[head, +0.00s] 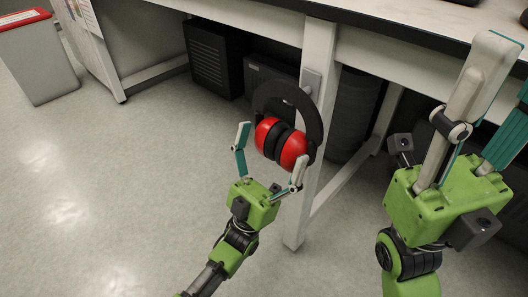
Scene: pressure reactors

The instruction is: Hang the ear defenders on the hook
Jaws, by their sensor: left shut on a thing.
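The ear defenders (293,150) have red cups, black cushions and a wide black headband arched upward. The hook (311,80) shows as a small grey plate high on that leg, right by the top of the headband. The headband partly hides it, and I cannot tell whether the band touches it or rests on it. My right gripper (497,90) is open and empty at the right, nearer the camera.
The white bench (410,55) runs along the top right, with its white leg (318,150) going down to the floor. Black boxes (213,60) and a dark bin (352,115) stand underneath. A grey bin with a red rim (38,60) stands far left. The left floor is clear.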

